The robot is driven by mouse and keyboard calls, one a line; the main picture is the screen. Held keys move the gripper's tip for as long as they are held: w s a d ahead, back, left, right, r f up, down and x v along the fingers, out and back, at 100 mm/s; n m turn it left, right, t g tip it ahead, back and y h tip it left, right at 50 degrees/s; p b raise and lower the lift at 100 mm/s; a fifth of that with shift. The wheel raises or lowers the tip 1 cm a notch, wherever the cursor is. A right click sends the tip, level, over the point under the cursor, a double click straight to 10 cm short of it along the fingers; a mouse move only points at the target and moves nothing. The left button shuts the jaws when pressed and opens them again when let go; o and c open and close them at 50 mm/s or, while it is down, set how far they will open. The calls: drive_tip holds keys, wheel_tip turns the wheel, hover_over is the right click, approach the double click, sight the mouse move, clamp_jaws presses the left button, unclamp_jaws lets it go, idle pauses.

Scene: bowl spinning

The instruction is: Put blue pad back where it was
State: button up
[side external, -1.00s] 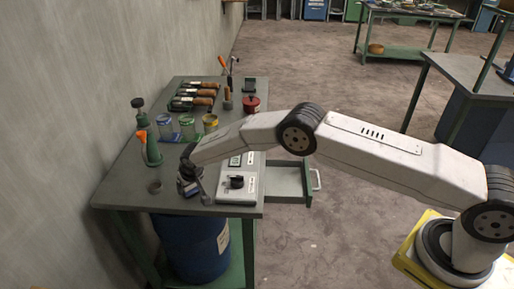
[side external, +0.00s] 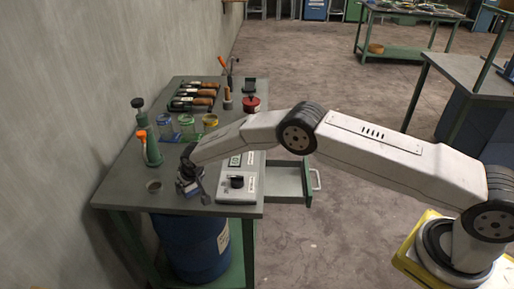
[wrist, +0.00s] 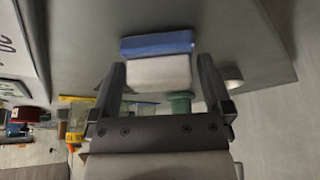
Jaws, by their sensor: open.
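The blue pad (wrist: 158,43) lies on the grey bench top in the wrist view, joined to or touching a pale block (wrist: 158,73). My gripper (wrist: 162,66) is open, with one finger on each side of the pale block. The blue part sits just beyond the fingertips. I cannot tell whether the fingers touch the block. In the side view my gripper (side external: 187,184) is low over the near part of the bench and mostly hides the pad.
A green bottle (side external: 152,150), a small round cup (side external: 154,186) and several jars stand to the left and behind. An open drawer (side external: 290,182) juts out at the bench's right. The wall is close on the left.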

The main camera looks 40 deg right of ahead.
drive_tip(key=v, duration=1.1)
drive_tip(key=shift+s+r, duration=0.15)
drive_tip(key=shift+r, duration=0.2)
idle(0.6)
drive_tip(key=s+d+r+g, duration=0.1)
drive_tip(key=s+d+r, duration=0.3)
drive_tip(key=s+d, duration=0.25)
drive_tip(key=s+d+r, duration=0.4)
drive_tip(key=s+d, duration=0.2)
drive_tip(key=s, duration=0.2)
drive_tip(key=s+d, duration=0.3)
drive_tip(key=s, duration=0.5)
drive_tip(key=s+d+r+g, duration=0.1)
drive_tip(key=s+d, duration=0.1)
drive_tip(key=s, duration=0.7)
drive_tip(key=shift+s+d, duration=0.2)
drive_tip(key=shift+d, duration=0.2)
